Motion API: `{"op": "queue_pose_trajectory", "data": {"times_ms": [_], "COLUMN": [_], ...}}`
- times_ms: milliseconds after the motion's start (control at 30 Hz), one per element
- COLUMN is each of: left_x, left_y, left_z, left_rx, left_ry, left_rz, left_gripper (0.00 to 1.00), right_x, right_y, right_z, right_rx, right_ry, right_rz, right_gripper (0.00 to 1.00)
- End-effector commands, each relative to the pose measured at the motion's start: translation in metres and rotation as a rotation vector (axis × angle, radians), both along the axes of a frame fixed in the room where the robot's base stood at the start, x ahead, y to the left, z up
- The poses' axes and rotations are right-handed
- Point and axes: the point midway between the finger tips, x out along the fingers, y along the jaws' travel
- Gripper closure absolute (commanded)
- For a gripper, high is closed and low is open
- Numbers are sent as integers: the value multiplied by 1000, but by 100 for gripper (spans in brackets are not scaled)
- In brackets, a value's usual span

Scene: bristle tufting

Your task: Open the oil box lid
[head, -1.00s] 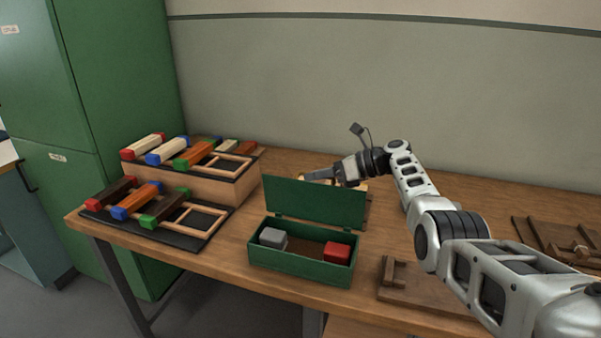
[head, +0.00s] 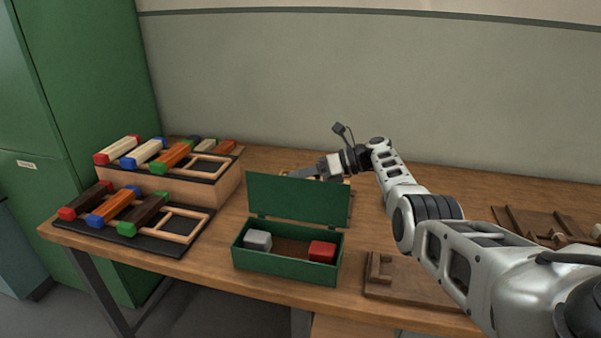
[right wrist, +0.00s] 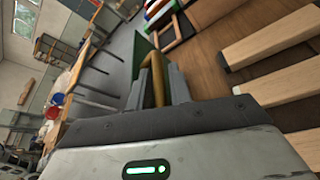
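The green oil box (head: 285,268) stands near the front edge of the table, with its lid (head: 297,201) raised about upright at the back. A grey block (head: 257,240) and a red block (head: 321,251) sit inside. My right gripper (head: 293,174) is at the lid's top edge, its fingers partly hidden behind it. In the right wrist view, a curved brass-coloured bar (right wrist: 157,78) lies between the fingers of the right gripper (right wrist: 157,88); whether they clamp it is unclear. My left gripper is not in view.
Racks of coloured-end bars and wooden frames (head: 185,222) stand on the left of the table (head: 190,265). A brown wooden fixture (head: 410,285) lies right of the box, under my right arm. Another wooden piece (head: 540,226) is at the far right. A green cabinet (head: 85,130) stands left.

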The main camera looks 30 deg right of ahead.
Motion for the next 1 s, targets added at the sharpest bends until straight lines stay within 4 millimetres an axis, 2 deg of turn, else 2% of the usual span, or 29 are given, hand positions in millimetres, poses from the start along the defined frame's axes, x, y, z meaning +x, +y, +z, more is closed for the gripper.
{"op": "queue_pose_trajectory", "data": {"times_ms": [233,367,533,800,1000], "left_x": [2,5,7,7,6], "left_y": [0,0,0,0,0], "left_z": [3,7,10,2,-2], "left_rx": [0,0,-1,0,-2], "left_ry": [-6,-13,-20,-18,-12], "left_rz": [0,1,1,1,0], "left_gripper": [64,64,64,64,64], "right_x": [-1,-9,-30,-67,-85], "right_y": [-3,-14,-43,-91,-113], "right_z": [3,8,19,38,48], "right_rx": [-1,-3,-5,-2,-1], "right_ry": [-4,-5,-4,-3,-3], "right_rz": [-2,-3,-5,-4,-2], "right_gripper": [79,79,79,79,79]}}
